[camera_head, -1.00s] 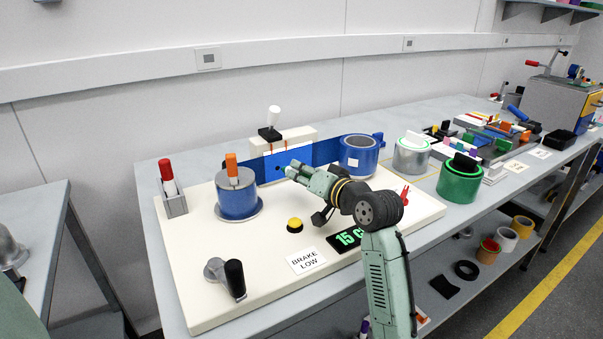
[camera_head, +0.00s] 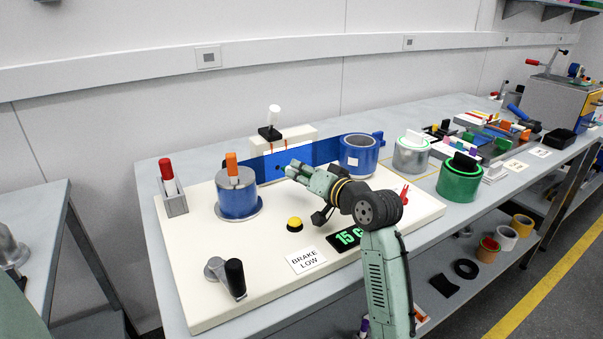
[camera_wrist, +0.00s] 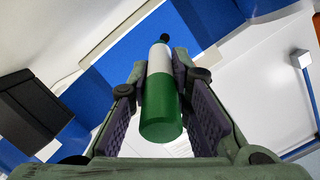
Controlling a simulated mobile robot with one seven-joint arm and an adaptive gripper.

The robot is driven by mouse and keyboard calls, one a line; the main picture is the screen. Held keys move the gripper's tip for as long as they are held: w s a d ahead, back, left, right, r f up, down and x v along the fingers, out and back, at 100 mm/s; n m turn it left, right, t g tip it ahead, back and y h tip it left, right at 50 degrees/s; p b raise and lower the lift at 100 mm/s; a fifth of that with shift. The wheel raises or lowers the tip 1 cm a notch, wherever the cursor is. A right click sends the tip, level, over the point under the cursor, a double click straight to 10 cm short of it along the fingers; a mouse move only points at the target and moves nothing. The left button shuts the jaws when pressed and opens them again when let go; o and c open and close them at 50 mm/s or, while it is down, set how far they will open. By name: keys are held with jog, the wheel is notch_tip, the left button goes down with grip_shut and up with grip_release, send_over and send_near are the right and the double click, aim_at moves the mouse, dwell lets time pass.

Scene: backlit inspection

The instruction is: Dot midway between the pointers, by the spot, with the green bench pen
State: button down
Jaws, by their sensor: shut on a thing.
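In the wrist view my gripper (camera_wrist: 158,85) is shut on the green bench pen (camera_wrist: 162,115). The pen has a green body, a white band and a dark tip pointing away. Whether the tip touches anything, I cannot tell. In the head view my gripper (camera_head: 290,169) is at the front of the blue strip (camera_head: 322,152), which runs between two reels. Two thin orange pointers, left (camera_head: 271,146) and right (camera_head: 286,144), hang above the strip. A small dark mark (camera_head: 279,168), perhaps the spot, shows just left of my gripper; the gripper hides the strip beside it.
A blue reel with an orange handle (camera_head: 237,195) stands left, and another blue reel (camera_head: 358,155) right. A yellow button (camera_head: 294,225), a black-handled crank (camera_head: 234,277) and a BRAKE LOW card (camera_head: 306,261) lie in front. A red-handled tool (camera_head: 169,180) stands in a holder.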

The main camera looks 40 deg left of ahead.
jog(key=shift+w+a, duration=0.15)
jog(key=shift+a, duration=0.3)
dwell(0.5)
dwell(0.4)
jog(key=shift+s+f+v, duration=0.1)
jog(key=shift+f+v, duration=0.1)
jog(key=shift+v, duration=0.95)
jog(key=shift+s+f+v, duration=0.1)
jog(key=shift+f+v, duration=0.05)
jog(key=shift+v, duration=1)
jog(key=shift+s+f+v, duration=0.1)
jog(key=shift+f+v, duration=0.1)
jog(key=shift+v, duration=0.95)
notch_tip(320, 180, up, 16)
jog(key=p, duration=0.5)
